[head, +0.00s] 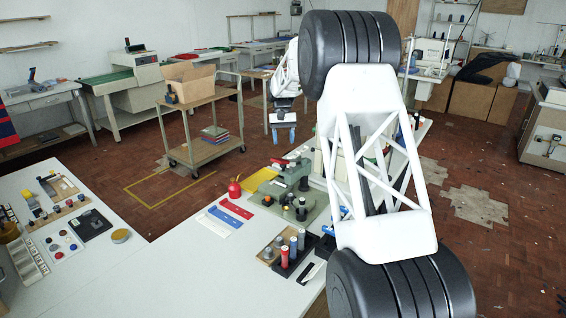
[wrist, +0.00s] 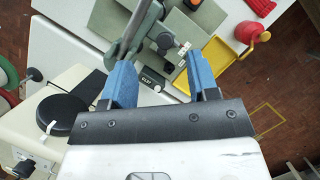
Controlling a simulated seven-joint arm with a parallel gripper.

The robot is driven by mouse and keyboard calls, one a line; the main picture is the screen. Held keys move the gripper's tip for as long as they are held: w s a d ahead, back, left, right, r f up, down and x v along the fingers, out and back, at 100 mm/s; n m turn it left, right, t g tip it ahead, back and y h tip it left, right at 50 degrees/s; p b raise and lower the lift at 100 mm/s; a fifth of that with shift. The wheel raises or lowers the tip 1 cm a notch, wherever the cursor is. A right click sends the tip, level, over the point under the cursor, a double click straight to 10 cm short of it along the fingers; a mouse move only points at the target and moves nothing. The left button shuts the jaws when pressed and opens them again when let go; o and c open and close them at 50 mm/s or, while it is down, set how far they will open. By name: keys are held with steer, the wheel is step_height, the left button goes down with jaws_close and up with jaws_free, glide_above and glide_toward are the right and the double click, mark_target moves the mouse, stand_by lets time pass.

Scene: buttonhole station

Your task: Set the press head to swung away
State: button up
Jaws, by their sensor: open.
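The grey-green press (head: 284,190) stands on the white table in the middle of the head view. Its upper part, the press head (head: 292,170), is hard to tell apart from the body there. In the wrist view, part of the press (wrist: 165,42) shows beyond my fingers, with a grey bar (wrist: 133,32) and a small pale tag. My gripper (head: 284,134) hangs behind and above the press in the head view. In the wrist view its blue fingers (wrist: 158,78) are apart, with nothing held between them. I cannot tell how the press head is turned.
A red oil can (head: 234,188) and a yellow tray (head: 259,184) lie left of the press. Red, blue and white strips (head: 230,213) lie in front. A rack of spools (head: 286,256) stands nearer. A round black pad (wrist: 61,113) sits by my gripper.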

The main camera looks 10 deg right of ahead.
mark_target(295, 167)
steer(key=w+f, duration=0.2)
steer(key=shift+w+a+f, duration=0.15)
steer(key=shift+w+f, duration=0.2)
steer(key=shift+s+f, duration=0.1)
steer(key=shift+f, duration=0.05)
steer(key=shift+x, duration=3.75)
steer(key=shift+s, duration=0.1)
steer(key=shift+c, duration=0.4)
jaws_close()
